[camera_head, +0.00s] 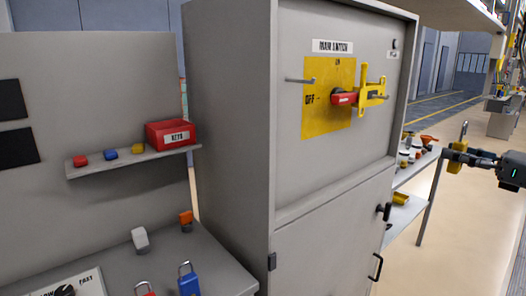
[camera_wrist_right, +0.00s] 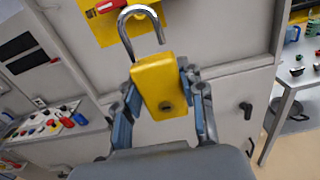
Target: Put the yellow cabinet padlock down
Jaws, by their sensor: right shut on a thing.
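The yellow padlock (camera_wrist_right: 160,86) is between the fingers of my right gripper (camera_wrist_right: 163,100), which is shut on it. Its grey shackle (camera_wrist_right: 134,18) points up and stands open, with one end free of the body. In the head view the yellow padlock (camera_head: 456,157) is held in the air at the right edge by my right gripper (camera_head: 462,158), to the right of the grey cabinet and in front of a side table. My left gripper is not in view.
The grey cabinet (camera_head: 230,150) carries a red switch handle (camera_head: 344,98) on a yellow plate with a yellow hasp (camera_head: 372,92). A shelf (camera_head: 110,165) holds a red keys box (camera_head: 170,133). Padlocks, including a blue one (camera_head: 189,281), stand on the left bench (camera_head: 225,265). A side table (camera_head: 425,160) bears several items.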

